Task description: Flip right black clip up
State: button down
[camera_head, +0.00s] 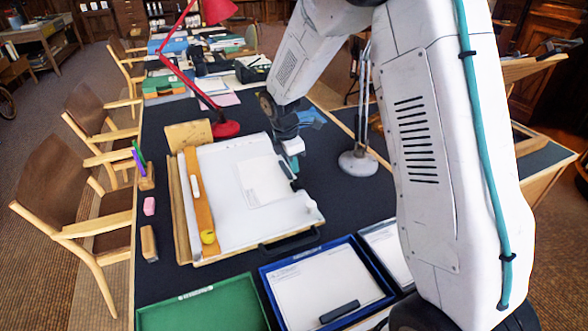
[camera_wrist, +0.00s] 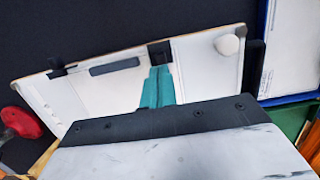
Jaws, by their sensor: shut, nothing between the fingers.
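The drafting board (camera_head: 222,212) lies on the dark table with white sheets on it. In the wrist view, one black clip (camera_wrist: 160,52) sits on the board's edge, just beyond my fingertips. A second black clip (camera_wrist: 57,72) sits farther left along that edge. My gripper (camera_wrist: 158,72) has teal fingers held together with nothing between them, and their tips appear at or very near the first clip. I cannot tell whether they touch it. In the head view, my gripper (camera_head: 294,164) is over the board's right side; my wrist hides part of that edge.
A dark bar (camera_wrist: 115,65) and a white round knob (camera_wrist: 228,45) are on the board. A blue tray (camera_head: 262,282) and a green tray (camera_head: 160,318) stand at the front. A red lamp (camera_head: 226,129) stands behind the board, and a grey lamp base (camera_head: 358,163) to its right.

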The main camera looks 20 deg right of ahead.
jog(key=shift+d+r, duration=0.45)
jog(key=shift+d, duration=0.3)
jog(key=shift+d+r, duration=0.45)
jog(key=shift+d, duration=0.25)
dwell(0.6)
jog(key=a+r, duration=0.3)
jog(key=r, duration=0.2)
jog(key=shift+r, duration=0.25)
dwell(0.6)
jog(key=s+r+m, duration=0.4)
jog(key=s+m, duration=0.2)
jog(key=s, duration=0.6)
jog(key=s+r+m+t+y, duration=0.1)
jog(key=s+r+m, duration=0.3)
jog(key=s, duration=0.8)
jog(key=s+a+r+m+y, duration=0.1)
jog(key=s+r+m, duration=0.4)
jog(key=s+m, duration=0.3)
jog(key=s, duration=0.4)
